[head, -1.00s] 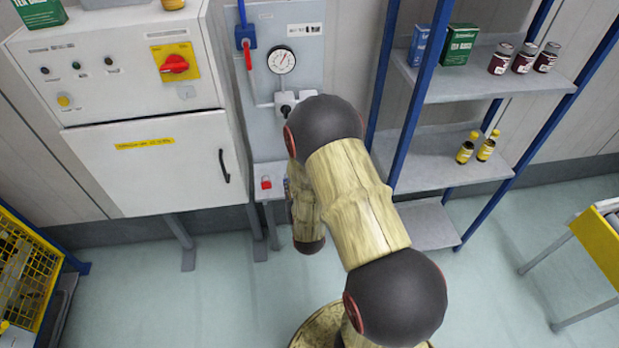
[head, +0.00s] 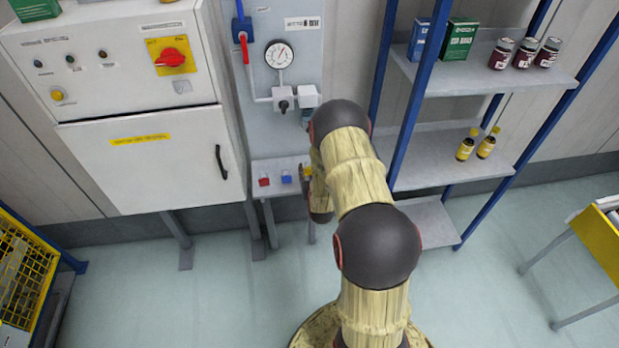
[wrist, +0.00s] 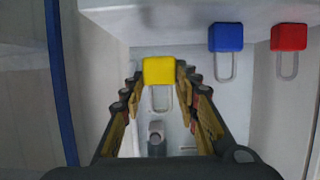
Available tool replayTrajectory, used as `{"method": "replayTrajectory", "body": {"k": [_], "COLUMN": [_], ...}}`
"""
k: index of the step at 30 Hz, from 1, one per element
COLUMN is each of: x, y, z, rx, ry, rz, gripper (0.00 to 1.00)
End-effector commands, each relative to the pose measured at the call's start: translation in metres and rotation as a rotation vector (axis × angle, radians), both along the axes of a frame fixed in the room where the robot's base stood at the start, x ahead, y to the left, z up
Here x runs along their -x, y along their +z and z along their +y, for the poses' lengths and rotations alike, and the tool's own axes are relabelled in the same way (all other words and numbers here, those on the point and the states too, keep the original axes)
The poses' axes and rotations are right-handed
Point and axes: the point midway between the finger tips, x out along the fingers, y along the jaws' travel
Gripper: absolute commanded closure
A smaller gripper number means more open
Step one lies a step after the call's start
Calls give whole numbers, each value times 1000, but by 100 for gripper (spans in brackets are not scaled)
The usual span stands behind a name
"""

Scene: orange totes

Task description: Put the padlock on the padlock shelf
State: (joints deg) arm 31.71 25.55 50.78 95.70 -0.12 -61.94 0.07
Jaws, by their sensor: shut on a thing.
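A yellow padlock (wrist: 159,71) sits between the fingertips of my gripper (wrist: 158,82) in the wrist view, and the fingers are shut on it. Its shackle points down in that picture. The yellow padlock also shows in the head view (head: 307,172), partly behind my arm. A small grey padlock shelf (head: 275,165) juts from the panel below the gauge. A blue padlock (head: 286,179) and a red padlock (head: 264,181) are on it, to the left of the yellow one. I cannot tell whether the yellow padlock touches the shelf. My arm hides most of my gripper in the head view.
The panel with a gauge (head: 279,54) and valve (head: 284,104) rises behind the shelf. A white cabinet (head: 150,160) stands to the left. A blue-framed rack (head: 450,135) with boxes and bottles stands close on the right. The floor in front is clear.

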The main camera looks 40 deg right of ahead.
Motion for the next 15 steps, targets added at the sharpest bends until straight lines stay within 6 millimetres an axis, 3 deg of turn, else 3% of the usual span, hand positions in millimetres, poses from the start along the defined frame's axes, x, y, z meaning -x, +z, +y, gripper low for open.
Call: {"method": "replayTrajectory", "body": {"k": [4, 10, 15], "x": [-3, -2, -3], "y": [-7, -35, -37], "z": [-5, -5, -5], "rx": [0, 0, 1], "ry": [-1, -1, -1], "rz": [0, 1, -1], "gripper": [95, 95, 95]}}
